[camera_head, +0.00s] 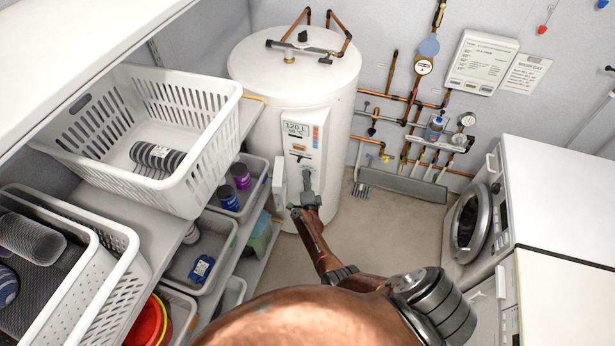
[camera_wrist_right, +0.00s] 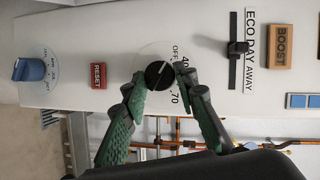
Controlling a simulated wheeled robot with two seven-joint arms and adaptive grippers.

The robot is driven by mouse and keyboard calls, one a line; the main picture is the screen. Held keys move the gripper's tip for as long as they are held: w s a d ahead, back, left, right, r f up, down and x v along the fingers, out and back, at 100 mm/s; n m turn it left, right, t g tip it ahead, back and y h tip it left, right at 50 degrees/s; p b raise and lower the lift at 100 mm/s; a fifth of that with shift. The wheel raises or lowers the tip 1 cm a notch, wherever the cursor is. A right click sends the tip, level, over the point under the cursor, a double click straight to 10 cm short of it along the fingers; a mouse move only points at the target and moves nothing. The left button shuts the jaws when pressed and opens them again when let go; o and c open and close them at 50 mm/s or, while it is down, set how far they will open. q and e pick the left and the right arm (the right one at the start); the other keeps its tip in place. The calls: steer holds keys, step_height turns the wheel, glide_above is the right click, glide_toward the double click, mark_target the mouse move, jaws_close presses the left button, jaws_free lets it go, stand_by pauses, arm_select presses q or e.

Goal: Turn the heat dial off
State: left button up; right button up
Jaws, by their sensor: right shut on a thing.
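The heat dial (camera_wrist_right: 158,75) is a round black knob with a pale pointer line, on the white panel. Labels reading OFF, 40 and 70 show beside it. My right gripper (camera_wrist_right: 160,82) has its green fingers on either side of the dial and is shut on it. The dial is hidden there by the gripper. My left gripper is not in view.
Near the dial are a red RESET button (camera_wrist_right: 98,76), a blue knob (camera_wrist_right: 28,70), a black slider (camera_wrist_right: 238,47) and a BOOST button (camera_wrist_right: 281,46). Shelves with a white basket (camera_head: 205,165) stand left of the heater. Copper pipes and a washer (camera_head: 470,222) are right.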

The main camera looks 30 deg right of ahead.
steer(key=shift+a, duration=0.1)
stand_by(0.5)
steer(key=o, duration=1.1)
steer(key=shift+o, duration=0.2)
